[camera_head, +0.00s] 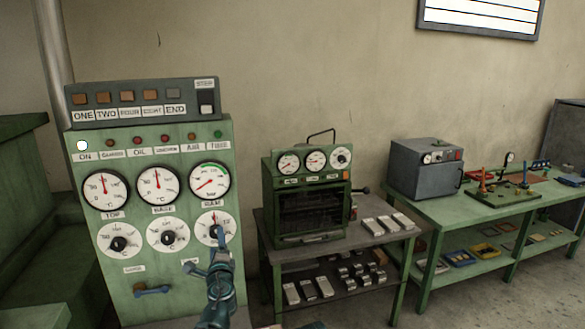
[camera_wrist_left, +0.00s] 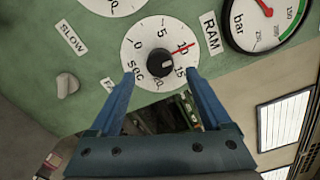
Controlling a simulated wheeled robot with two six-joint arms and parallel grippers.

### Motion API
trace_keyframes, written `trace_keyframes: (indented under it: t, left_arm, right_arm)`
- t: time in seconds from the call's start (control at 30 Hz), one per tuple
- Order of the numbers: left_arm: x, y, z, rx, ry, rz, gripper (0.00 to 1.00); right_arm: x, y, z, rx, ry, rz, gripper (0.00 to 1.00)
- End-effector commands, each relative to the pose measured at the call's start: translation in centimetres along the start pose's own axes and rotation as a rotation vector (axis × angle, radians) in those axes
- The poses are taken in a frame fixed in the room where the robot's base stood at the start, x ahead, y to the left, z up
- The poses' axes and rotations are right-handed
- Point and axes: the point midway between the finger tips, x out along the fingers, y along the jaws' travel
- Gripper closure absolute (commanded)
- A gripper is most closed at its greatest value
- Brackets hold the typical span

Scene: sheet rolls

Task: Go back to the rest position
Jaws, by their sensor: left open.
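My left gripper (camera_head: 217,240) is in front of the lower right dial of the green control panel (camera_head: 70,180). In the left wrist view the left gripper (camera_wrist_left: 160,77) is open, its two blue fingers spread with nothing between them. The dial's black knob (camera_wrist_left: 165,62) shows just beyond the fingertips, with a gap to each finger. Its red pointer is near the 10 on the seconds scale. In the head view my left arm and gripper hide part of this RAM dial (camera_head: 205,217).
The panel has several gauges and dials, and a blue-handled lever (camera_head: 153,290) at lower left. A green oven (camera_head: 310,195) stands on a table to the right, beside metal blocks (camera_head: 385,225). A long green bench (camera_head: 450,205) holds a grey box (camera_head: 427,170).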

Motion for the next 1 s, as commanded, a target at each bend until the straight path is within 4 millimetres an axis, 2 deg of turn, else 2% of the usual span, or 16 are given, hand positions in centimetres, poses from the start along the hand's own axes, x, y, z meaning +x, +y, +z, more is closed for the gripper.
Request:
trace_keyframes:
  t: [0.03, 0.23, 0.33, 1.0]
  left_arm:
    - [1.2, -0.1, -0.2, 0.0, 0.0, 0.0, 0.18]
    - [4.3, -0.2, -0.5, 0.0, 0.002, -0.001, 0.18]
    - [3.7, -0.2, -0.4, -0.099, 0.003, -0.001, 0.18]
    - [3.7, -0.2, -0.4, -0.775, 0.002, 0.001, 0.18]
  right_arm:
    - [0.0, 0.0, 0.0, 0.0, 0.0, 0.0, 0.06]
    - [0.0, 0.0, 0.0, 0.0, 0.0, 0.0, 0.06]
    - [0.0, 0.0, 0.0, 0.0, 0.0, 0.0, 0.06]
    - [-0.1, 0.0, 0.0, 0.0, 0.0, 0.0, 0.06]
